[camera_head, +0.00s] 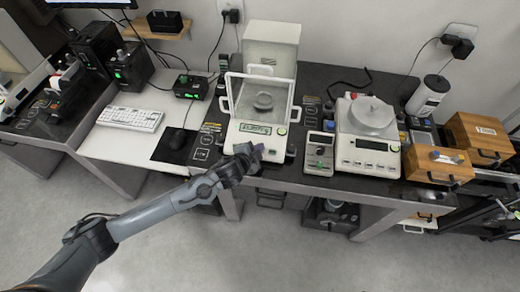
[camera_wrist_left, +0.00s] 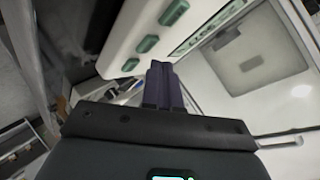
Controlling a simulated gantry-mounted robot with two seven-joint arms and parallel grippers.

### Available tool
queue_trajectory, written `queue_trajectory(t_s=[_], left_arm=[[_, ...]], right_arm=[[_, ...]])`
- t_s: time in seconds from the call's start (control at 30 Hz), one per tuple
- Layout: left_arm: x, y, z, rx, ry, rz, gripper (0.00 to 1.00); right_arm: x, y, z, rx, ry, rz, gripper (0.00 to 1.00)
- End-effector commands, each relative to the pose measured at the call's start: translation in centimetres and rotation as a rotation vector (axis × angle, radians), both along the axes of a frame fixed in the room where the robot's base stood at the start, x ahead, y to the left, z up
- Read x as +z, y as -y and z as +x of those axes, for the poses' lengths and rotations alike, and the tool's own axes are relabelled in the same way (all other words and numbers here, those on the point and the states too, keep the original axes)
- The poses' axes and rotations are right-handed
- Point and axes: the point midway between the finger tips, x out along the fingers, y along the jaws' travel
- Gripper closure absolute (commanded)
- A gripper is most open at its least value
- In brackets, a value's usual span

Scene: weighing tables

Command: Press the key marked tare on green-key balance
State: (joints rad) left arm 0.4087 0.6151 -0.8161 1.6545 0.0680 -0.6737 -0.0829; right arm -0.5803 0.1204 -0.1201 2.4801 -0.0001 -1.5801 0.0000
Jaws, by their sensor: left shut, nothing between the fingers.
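The green-key balance (camera_head: 262,128) is a white balance with a glass draft shield and a round pan inside, at the middle of the dark table. Its green display (camera_head: 255,128) faces front. In the left wrist view, several green keys lie along its white front, including an upper key (camera_wrist_left: 173,12), a middle key (camera_wrist_left: 148,43) and a lower key (camera_wrist_left: 130,64). I cannot read their markings. My left gripper (camera_head: 256,152) is shut and empty, at the balance's front edge. Its purple fingertips (camera_wrist_left: 161,70) are close to the lower key; contact cannot be told. My right gripper is not in view.
Another white balance (camera_head: 368,140) with a round pan stands to the right, beside a small keypad device (camera_head: 319,153). Wooden boxes (camera_head: 437,165) stand farther right. Open floor lies in front.

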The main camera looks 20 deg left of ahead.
Motion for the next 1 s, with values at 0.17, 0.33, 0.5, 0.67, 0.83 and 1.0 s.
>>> queue_trajectory(t_s=[0.17,0.33,0.5,0.67,0.83,1.0], left_arm=[[-0.06,0.0,0.01,0.0,0.0,0.0,1.0],[-0.51,-0.03,0.11,0.001,-0.001,0.0,1.0],[-0.86,-0.05,0.23,0.001,-0.001,0.0,1.0],[-0.83,-0.05,0.24,0.0,0.0,0.0,1.0],[-0.83,-0.05,0.24,0.0,0.0,0.0,1.0],[-0.91,-0.04,0.27,0.0,0.0,0.0,1.0]], right_arm=[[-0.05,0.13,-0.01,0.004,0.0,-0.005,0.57],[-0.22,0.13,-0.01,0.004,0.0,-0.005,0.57],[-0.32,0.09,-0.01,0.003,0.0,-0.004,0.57],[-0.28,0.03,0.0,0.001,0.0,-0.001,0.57],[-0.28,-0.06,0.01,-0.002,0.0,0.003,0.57],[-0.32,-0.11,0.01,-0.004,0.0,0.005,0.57]])
